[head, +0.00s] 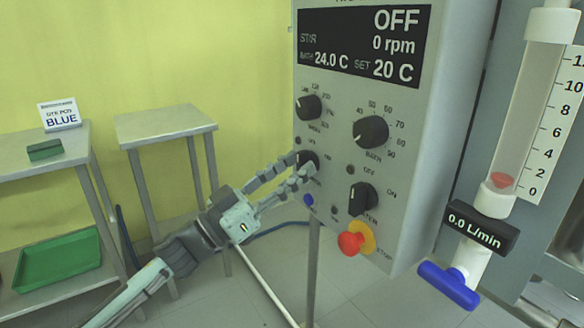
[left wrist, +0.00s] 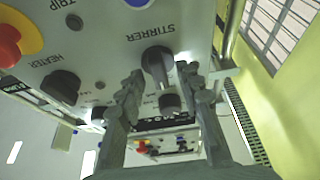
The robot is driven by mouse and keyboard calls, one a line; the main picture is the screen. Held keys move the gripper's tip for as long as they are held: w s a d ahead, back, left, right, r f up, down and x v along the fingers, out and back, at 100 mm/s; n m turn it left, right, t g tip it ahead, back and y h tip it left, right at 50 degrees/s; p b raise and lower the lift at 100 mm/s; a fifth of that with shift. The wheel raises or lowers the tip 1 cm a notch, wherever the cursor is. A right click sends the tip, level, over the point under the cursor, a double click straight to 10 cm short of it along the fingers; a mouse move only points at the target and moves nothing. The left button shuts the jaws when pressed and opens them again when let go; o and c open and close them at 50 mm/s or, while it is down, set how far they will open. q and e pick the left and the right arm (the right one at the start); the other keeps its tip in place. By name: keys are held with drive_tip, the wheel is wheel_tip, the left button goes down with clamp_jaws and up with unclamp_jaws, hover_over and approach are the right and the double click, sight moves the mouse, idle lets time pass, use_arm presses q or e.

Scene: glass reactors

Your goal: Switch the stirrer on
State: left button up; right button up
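The control box (head: 430,150) has a display (head: 362,45) reading OFF, 0 rpm, bath 24.0 C and set 20 C. The dark stirrer knob (head: 307,158) sits at its lower left, partly hidden by my fingers. In the left wrist view, the knob labelled STIRRER (left wrist: 158,65) shows between and just beyond my fingertips. My left gripper (head: 300,169) is open, with its fingertips at either side of this knob. In the wrist view, the left gripper (left wrist: 160,83) shows a gap between its fingers; contact cannot be told. My right gripper is not in view.
The heater knob (head: 362,197), red stop button (head: 351,243) and blue button (head: 308,200) are near the stirrer knob. Two more knobs sit above. A flow meter (head: 480,226) reading 0.0 L/min stands right. Small tables (head: 165,125) stand left.

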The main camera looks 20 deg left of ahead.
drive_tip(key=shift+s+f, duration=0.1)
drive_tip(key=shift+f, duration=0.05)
use_arm(q)
drive_tip(key=c, duration=0.7)
clamp_jaws()
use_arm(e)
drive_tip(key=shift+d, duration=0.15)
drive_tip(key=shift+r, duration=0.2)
